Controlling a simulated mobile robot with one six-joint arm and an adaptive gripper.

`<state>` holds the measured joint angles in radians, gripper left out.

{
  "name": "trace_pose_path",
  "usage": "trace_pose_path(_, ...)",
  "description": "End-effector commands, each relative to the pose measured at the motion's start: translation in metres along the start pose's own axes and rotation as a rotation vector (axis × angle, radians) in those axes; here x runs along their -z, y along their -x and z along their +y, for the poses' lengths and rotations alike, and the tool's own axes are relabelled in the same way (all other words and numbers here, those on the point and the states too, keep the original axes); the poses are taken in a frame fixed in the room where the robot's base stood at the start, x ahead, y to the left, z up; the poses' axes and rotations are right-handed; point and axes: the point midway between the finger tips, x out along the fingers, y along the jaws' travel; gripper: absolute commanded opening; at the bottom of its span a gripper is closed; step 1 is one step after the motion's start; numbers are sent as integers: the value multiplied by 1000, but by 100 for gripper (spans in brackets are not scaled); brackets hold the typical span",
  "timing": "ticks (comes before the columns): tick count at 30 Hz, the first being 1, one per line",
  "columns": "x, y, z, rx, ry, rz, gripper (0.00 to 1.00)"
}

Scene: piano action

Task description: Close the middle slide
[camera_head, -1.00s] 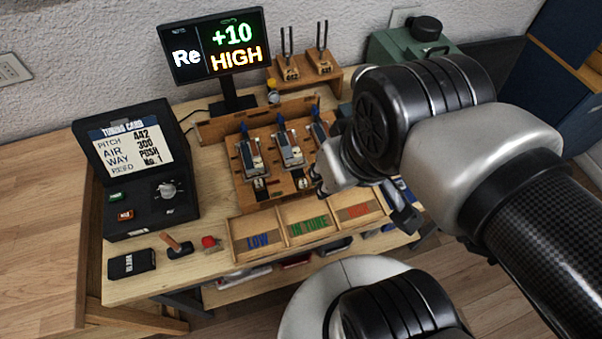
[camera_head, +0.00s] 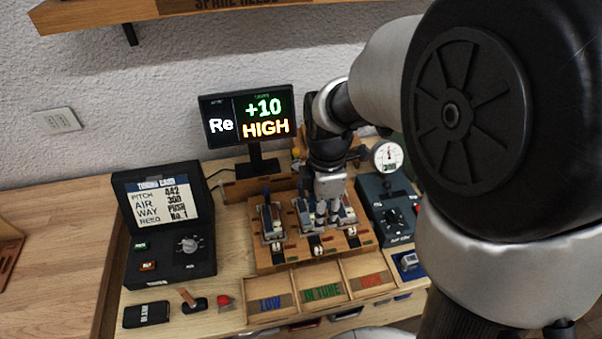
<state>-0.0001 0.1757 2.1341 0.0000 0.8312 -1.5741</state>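A wooden block (camera_head: 262,259) carries three metal reed units with blue parts in a row. The left unit (camera_head: 271,222) is in plain view. The middle unit (camera_head: 305,217) is partly covered by my gripper (camera_head: 328,221). The right unit (camera_head: 348,214) shows beside the gripper. My gripper points down over the middle unit, its fingertips at or just above it; I cannot tell whether they touch. The fingers look close together, but what lies between them is hidden. How far the middle slide stands open cannot be made out.
A black tuning-card box (camera_head: 165,255) stands left. A dark gauge box (camera_head: 390,212) stands right of the block. A tray (camera_head: 285,318) marked LOW, IN TUNE and a third label lies in front. My arm fills the right side.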

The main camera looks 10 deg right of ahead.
Motion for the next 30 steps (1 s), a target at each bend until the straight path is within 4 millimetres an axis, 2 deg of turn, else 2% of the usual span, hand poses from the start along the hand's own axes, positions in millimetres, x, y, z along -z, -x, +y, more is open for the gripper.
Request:
trace_pose_path(1,0,-13,-1,5,-1,0,32)
trace_pose_path(9,0,-73,-2,6,-3,0,32)
trace_pose_path(18,0,-133,-2,5,-3,0,32)
trace_pose_path(24,0,-152,-1,2,-3,0,32)
trace_pose_path(30,0,-156,-1,0,-3,0,32)
